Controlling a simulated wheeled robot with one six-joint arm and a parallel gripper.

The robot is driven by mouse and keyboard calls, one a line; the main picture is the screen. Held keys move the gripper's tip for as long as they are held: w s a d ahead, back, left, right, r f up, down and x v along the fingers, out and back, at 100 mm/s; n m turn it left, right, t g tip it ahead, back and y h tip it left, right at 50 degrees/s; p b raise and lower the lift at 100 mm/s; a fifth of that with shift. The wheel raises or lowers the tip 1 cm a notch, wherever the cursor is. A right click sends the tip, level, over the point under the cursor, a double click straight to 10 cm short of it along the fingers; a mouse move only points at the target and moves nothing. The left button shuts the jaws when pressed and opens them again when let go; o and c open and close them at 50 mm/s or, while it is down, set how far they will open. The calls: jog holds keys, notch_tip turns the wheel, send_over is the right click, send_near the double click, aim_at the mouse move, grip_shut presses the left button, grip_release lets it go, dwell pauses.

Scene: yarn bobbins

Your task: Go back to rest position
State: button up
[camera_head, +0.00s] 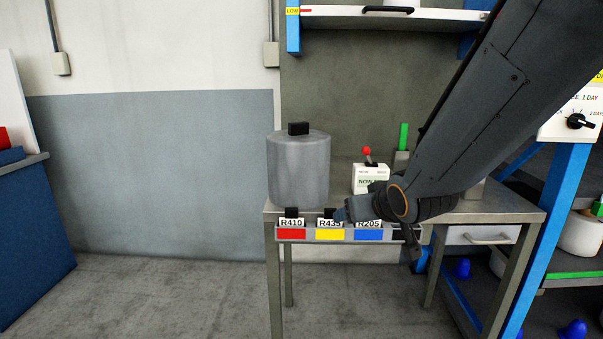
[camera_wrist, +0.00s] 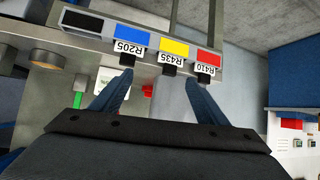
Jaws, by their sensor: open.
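My gripper (camera_head: 345,212) is in front of the metal table's front edge, close to the label strip, at the end of my arm reaching in from the upper right. In the wrist view its two blue fingers (camera_wrist: 158,82) are spread wide apart, with nothing held between them. A grey yarn bobbin (camera_head: 298,172) with a black knob on top stands upright on the table's left end, apart from my gripper. My wrist hides part of the table front and the right end of the strip in the head view.
The label strip (camera_head: 278,233) carries red, yellow, blue and black colour tags, with cards R410, R435 and R205. A white box (camera_head: 369,181) with a red-ball lever stands behind my gripper. A shelf (camera_head: 375,18) hangs above. Blue posts (camera_head: 556,225) stand right. Left floor is clear.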

jog(key=s+d+f+g, duration=0.2)
jog(key=s+f+g, duration=0.1)
jog(key=s, duration=0.4)
jog(key=s+d+f+m+g+h, duration=0.1)
jog(key=s+f+g, duration=0.3)
jog(key=s, duration=0.4)
jog(key=s+d+f+m+g+h, duration=0.1)
jog(key=s+d+f+g, duration=0.2)
jog(key=s, duration=0.4)
jog(key=shift+s+f+g+p, duration=0.2)
jog(key=shift+f+g+p, duration=0.2)
jog(key=shift+f, duration=0.5)
